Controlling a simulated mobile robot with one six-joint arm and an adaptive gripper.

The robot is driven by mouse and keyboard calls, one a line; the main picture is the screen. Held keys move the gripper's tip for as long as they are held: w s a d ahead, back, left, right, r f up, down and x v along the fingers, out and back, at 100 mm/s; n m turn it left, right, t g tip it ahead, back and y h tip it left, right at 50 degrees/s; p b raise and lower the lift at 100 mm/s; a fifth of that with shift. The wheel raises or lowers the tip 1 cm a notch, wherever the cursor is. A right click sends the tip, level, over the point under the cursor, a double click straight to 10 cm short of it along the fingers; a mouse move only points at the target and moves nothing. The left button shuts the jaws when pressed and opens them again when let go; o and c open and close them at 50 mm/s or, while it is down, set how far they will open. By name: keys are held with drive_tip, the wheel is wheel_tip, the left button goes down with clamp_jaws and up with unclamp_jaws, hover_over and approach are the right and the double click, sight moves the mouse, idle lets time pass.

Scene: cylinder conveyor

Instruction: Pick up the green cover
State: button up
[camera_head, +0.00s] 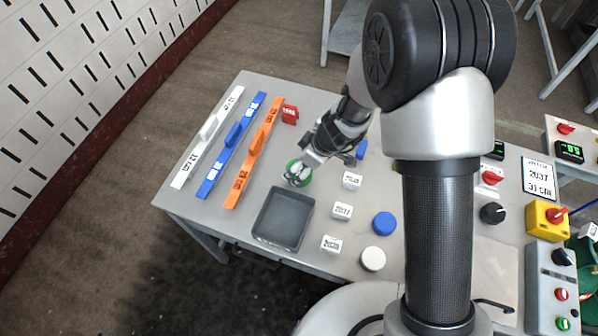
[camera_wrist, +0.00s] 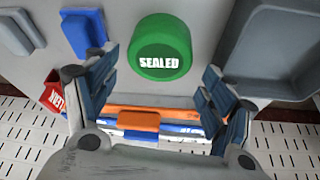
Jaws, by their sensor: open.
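The green cover (camera_head: 306,179) is a short round cylinder on the grey table, just behind the grey tray. In the wrist view the cover (camera_wrist: 160,48) shows its white label "SEALED" and stands upright, just beyond the fingertips and roughly centred between them. My gripper (camera_head: 297,176) reaches down over the cover and partly hides it in the head view. In the wrist view my gripper (camera_wrist: 160,78) is open, with one finger on each side and nothing held between them.
The empty grey tray (camera_head: 259,239) lies close to the cover. White, blue and orange handled bars (camera_head: 240,179) lie to the left, with a red block (camera_head: 290,114) near them. White labelled blocks (camera_head: 342,211), a blue disc (camera_head: 384,223) and a white disc (camera_head: 373,259) stand to the right.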

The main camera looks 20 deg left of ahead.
sight(299, 173)
drive_tip(key=x, duration=0.4)
drive_tip(key=shift+d+f+b, duration=0.1)
drive_tip(key=shift+f+b, duration=0.1)
drive_tip(key=shift+b, duration=0.2)
drive_tip(key=shift+c, duration=0.2)
drive_tip(key=c, duration=0.6)
